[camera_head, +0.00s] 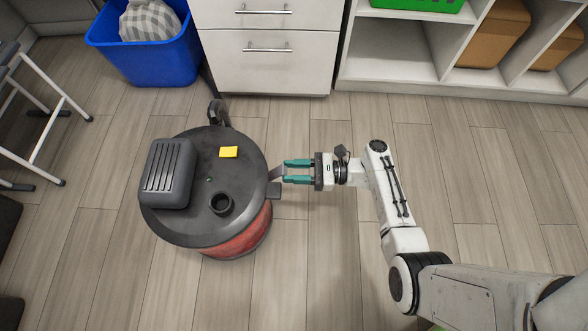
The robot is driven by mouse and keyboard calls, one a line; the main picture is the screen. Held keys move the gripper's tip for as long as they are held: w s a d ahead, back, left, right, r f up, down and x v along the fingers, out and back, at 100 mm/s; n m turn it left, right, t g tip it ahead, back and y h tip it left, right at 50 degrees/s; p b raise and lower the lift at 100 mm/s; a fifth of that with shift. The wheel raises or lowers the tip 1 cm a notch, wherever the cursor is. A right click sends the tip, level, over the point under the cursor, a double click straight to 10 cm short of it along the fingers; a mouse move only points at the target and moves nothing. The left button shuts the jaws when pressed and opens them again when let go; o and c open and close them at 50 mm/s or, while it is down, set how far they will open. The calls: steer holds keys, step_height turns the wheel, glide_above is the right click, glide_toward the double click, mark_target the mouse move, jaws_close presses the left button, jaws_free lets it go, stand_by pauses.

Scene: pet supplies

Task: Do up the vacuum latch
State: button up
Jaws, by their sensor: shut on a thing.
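The vacuum (205,234) stands on the floor left of centre, with a dark grey round lid and a red drum. Its grey latch (277,172) sticks out at the right edge of the lid. My gripper (284,171) reaches in from the right, its two teal fingers either side of the latch's outer end. It is shut on the latch. The fingers partly cover the latch, so its exact angle is hard to tell.
A blue bin (150,66), white drawers (270,65) and shelving (395,55) stand behind. A stool (42,130) is at left. The floor right of the vacuum is clear around my arm.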

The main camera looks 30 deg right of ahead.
mark_target(282, 169)
steer(key=shift+r, duration=0.15)
steer(key=p, duration=0.2)
steer(key=r+h+p, duration=0.1)
steer(key=p, duration=0.2)
steer(key=shift+w+a+r+g, duration=0.15)
steer(key=shift+a+r+g, duration=0.15)
steer(key=shift+g, duration=0.1)
steer(key=h+p, duration=0.1)
steer(key=p, duration=0.2)
steer(key=a+r+g+h+p, duration=0.1)
steer(key=p, duration=0.2)
steer(key=w+g+h+p, duration=0.1)
steer(key=p, duration=0.3)
steer(key=shift+a+r+h, duration=0.15)
steer(key=shift+r+h, duration=0.15)
steer(key=shift+r, duration=0.05)
steer(key=shift+w+a+g+h+p, duration=0.15)
steer(key=shift+a+g+h+p, duration=0.25)
steer(key=shift+p, duration=0.65)
steer(key=shift+d, duration=0.1)
steer(key=shift+f, duration=0.1)
steer(key=o, duration=1)
steer(key=shift+o, duration=0.2)
